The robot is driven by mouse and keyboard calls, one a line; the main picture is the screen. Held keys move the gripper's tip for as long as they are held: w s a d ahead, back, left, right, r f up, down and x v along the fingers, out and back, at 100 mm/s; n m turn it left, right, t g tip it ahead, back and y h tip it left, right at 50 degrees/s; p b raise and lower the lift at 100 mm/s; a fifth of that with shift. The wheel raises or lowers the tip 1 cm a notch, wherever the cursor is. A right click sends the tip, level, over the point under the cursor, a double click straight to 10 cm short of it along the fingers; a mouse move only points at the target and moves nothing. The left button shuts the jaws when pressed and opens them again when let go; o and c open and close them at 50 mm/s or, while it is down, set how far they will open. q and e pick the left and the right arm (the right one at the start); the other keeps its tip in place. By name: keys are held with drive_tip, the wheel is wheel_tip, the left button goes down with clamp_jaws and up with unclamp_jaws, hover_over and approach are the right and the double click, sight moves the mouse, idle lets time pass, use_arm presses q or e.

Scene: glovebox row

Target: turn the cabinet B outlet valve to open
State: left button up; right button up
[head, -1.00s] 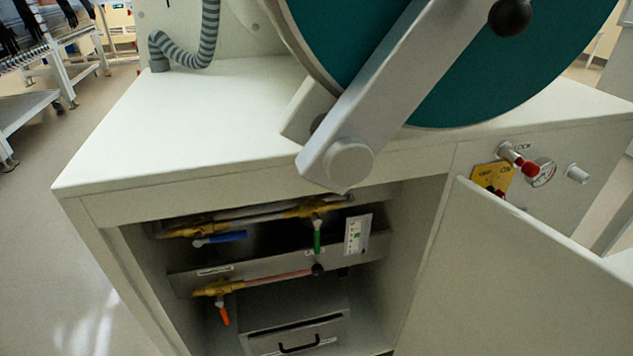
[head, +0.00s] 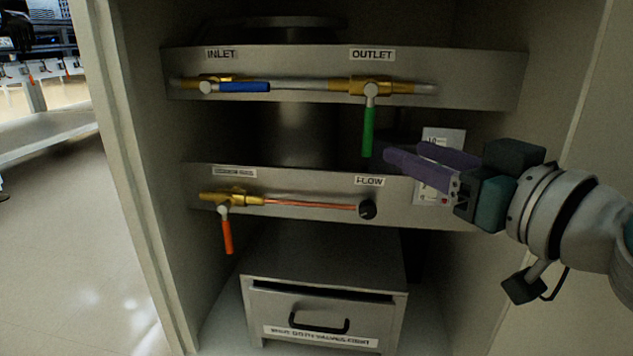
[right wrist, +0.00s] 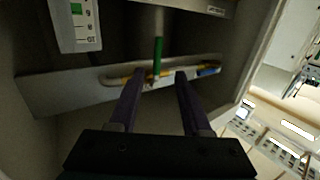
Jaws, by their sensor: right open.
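The outlet valve has a brass body (head: 372,86) under the OUTLET label (head: 372,54) on the upper panel. Its green handle (head: 369,132) hangs straight down, across the pipe. My right gripper (head: 404,152) has purple fingers, open and empty, just right of the handle's lower end in the head view. In the right wrist view, the green handle (right wrist: 158,52) shows upside down, ahead of the gap between the open fingertips (right wrist: 159,75). It looks clear of both fingers. My left gripper is out of view.
The inlet valve's blue handle (head: 243,87) lies along the upper pipe. Below are an orange handle (head: 227,237), a black flow knob (head: 367,209) and a drawer box (head: 320,290). A white indicator card (head: 438,168) is behind my right gripper. Cabinet walls close in both sides.

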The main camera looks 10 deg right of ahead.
sight(371, 136)
drive_tip(key=b+x, duration=0.2)
drive_tip(key=x, duration=0.3)
drive_tip(key=b+x, duration=0.1)
drive_tip(key=x, duration=0.4)
drive_tip(key=shift+w+d+f+b, duration=0.1)
drive_tip(key=shift+d+b, duration=0.15)
drive_tip(key=shift+b, duration=0.15)
drive_tip(key=shift+w+a, duration=0.2)
drive_tip(key=shift+w, duration=0.15)
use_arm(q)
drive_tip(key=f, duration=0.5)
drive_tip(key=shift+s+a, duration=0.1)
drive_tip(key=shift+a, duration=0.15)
use_arm(e)
drive_tip(key=shift+c, duration=0.6)
clamp_jaws()
